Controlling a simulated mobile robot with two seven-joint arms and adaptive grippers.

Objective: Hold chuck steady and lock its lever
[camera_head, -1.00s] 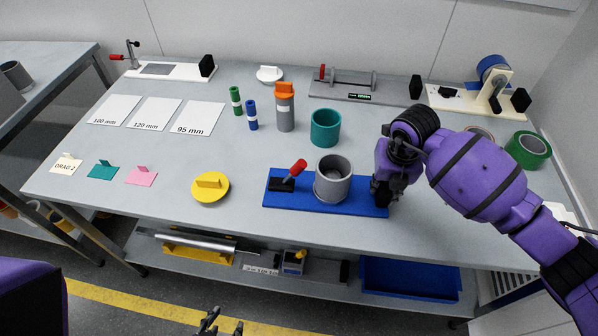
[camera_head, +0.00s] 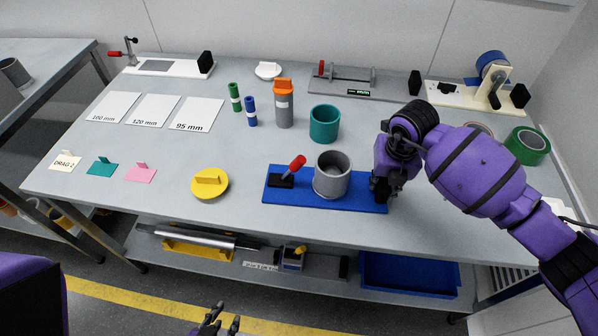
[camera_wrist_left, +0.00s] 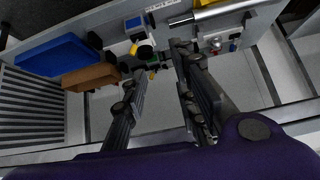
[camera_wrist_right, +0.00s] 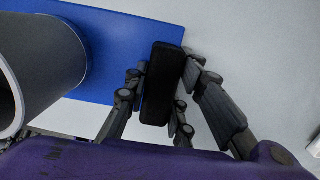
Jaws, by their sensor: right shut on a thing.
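The chuck is a grey hollow cylinder (camera_head: 332,178) on a blue base plate (camera_head: 352,203). Its lever with a red knob (camera_head: 297,162) rises at a slant from a black block (camera_head: 281,181) at the plate's left end. My right gripper (camera_head: 381,190) is at the plate's right end. In the right wrist view its fingers are shut on a black upright block (camera_wrist_right: 162,84) beside the blue plate. My left gripper (camera_head: 215,322) is low in front of the table, away from the chuck. In the left wrist view its fingers (camera_wrist_left: 162,52) are apart and empty.
A teal ring (camera_head: 324,123) and an orange-capped grey bottle (camera_head: 284,105) stand behind the chuck. A yellow disc with a handle (camera_head: 210,183) lies to its left. The tabletop between disc and plate is clear. A lower shelf holds a blue bin (camera_head: 410,275).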

